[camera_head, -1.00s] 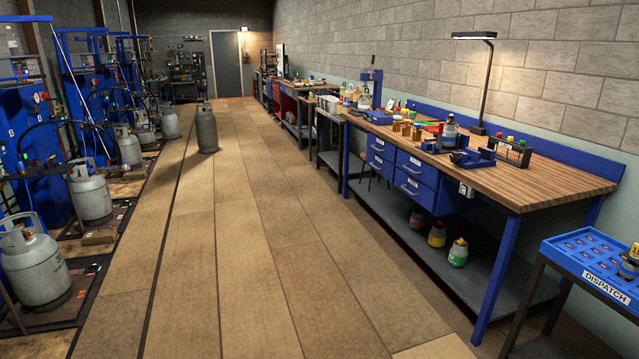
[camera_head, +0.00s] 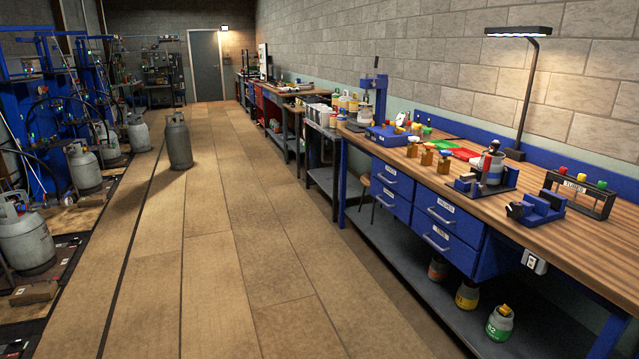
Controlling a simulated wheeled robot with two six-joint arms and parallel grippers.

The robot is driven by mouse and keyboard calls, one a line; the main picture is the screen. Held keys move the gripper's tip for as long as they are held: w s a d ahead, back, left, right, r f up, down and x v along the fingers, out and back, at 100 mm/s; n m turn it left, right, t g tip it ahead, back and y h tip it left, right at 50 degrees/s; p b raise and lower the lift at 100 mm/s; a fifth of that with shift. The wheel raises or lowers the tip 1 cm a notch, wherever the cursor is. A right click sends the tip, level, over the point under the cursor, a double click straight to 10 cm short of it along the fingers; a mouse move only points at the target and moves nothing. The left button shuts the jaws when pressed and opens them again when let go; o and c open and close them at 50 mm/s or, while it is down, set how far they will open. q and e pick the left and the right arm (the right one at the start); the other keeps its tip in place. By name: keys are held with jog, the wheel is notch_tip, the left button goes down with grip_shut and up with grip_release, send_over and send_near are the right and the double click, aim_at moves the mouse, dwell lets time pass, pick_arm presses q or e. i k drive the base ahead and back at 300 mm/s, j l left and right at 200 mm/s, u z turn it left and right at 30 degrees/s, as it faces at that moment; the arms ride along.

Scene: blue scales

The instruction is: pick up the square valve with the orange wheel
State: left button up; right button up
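I cannot pick out a square valve with an orange wheel for certain at this distance. Small parts with orange or yellow tops stand on the wooden workbench (camera_head: 600,262), among them an amber jar (camera_head: 426,155) and another amber jar (camera_head: 443,160). A blue fixture (camera_head: 387,137) with small coloured parts sits at the bench's far end. Green and red trays (camera_head: 462,153) lie behind the jars. Neither of my grippers is in view.
The bench has blue drawers (camera_head: 445,222) and a lower shelf with several small gas cylinders, one green (camera_head: 499,323). A lone grey cylinder (camera_head: 178,142) stands on the floor ahead. Blue racks and cylinders (camera_head: 24,237) line the left. The floor (camera_head: 240,260) between is clear.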

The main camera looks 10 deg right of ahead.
aim_at(426, 154)
jog(key=i, duration=2.05)
